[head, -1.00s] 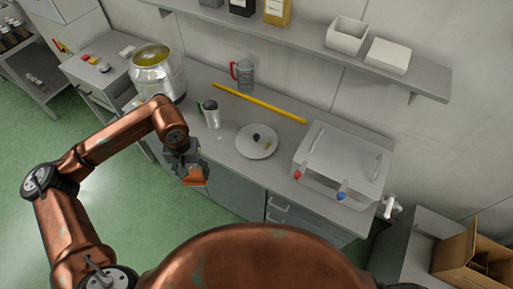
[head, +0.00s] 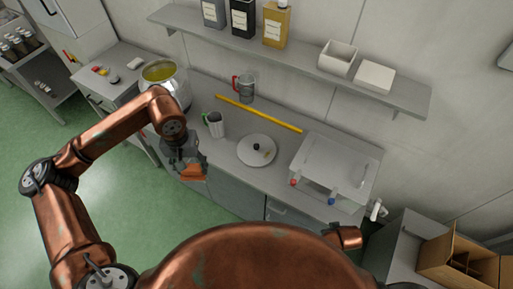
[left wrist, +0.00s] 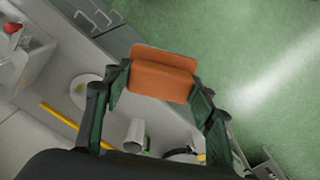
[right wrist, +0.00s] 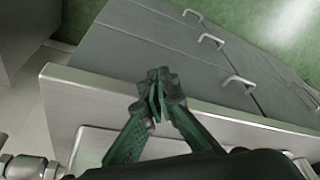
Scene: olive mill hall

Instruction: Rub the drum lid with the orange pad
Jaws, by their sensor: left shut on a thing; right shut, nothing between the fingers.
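My left gripper (head: 188,165) is shut on the orange pad (head: 192,172). It holds the pad in the air, in front of and left of the counter edge. The pad also shows between the fingers in the left wrist view (left wrist: 161,75). A round pale lid with a dark knob (head: 247,159), likely the drum lid, lies on the counter, to the right of the pad and apart from it. A small yellowish mark shows on it near the knob. The open metal drum (head: 176,92) with yellow-green liquid stands at the left. My right gripper (right wrist: 157,108) is shut and empty near the counter's front edge.
A cup with a green handle (head: 216,126), a red-handled jug (head: 245,88) and a long yellow bar (head: 258,113) are around the lid. A metal box with red and blue taps (head: 335,165) stands to its right. A shelf (head: 300,62) overhangs the back.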

